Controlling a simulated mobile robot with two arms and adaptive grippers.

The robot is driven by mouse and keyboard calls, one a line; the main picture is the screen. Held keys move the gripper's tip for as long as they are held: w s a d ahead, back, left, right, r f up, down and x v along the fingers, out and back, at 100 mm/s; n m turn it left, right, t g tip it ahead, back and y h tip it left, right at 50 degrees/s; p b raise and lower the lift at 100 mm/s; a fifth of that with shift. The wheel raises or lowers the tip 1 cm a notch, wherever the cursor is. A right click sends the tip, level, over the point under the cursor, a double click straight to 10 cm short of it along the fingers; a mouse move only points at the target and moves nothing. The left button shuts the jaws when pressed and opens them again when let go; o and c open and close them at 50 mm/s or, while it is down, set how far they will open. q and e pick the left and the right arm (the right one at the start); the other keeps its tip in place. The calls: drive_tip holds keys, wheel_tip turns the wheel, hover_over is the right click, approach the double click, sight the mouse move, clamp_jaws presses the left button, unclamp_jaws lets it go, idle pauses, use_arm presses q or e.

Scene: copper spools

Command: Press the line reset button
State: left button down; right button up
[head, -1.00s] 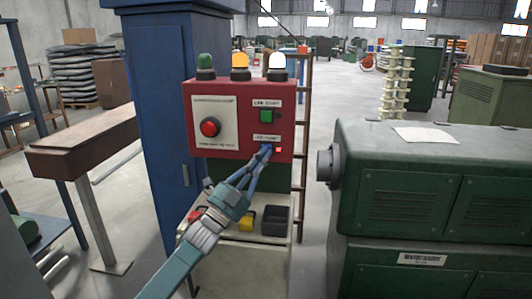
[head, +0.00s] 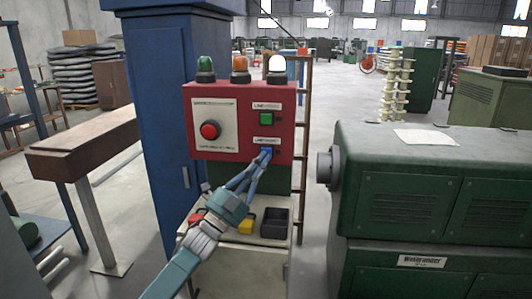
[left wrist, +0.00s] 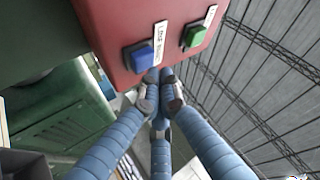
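The red control box (head: 286,120) carries a blue button (head: 267,149) under a label that seems to read "LINE RESET"; the wrist view also shows this blue button (left wrist: 139,57). A round red button (head: 210,130) is on the white panel at left. My left gripper (head: 262,157) is shut and empty, its fingertips together just below the blue button. In the wrist view the fingertips (left wrist: 160,97) appear just off the button. My right gripper is not in view.
Green, orange and white lamps (head: 276,64) stand on the box; the white one looks lit. A blue cabinet (head: 160,100) stands behind at left. Below is a ledge with a black bin (head: 275,223) and a yellow item (head: 246,222). A green machine (head: 430,190) stands at right.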

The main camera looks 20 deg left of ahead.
use_arm(q)
drive_tip(key=shift+s, duration=0.1)
drive_tip(key=s+p, duration=0.1)
drive_tip(key=s, duration=0.1)
drive_tip(key=s+d+p, duration=0.1)
drive_tip(key=s, duration=0.2)
drive_tip(key=shift+d, duration=0.1)
idle(0.4)
drive_tip(key=shift+f, duration=0.1)
idle(0.6)
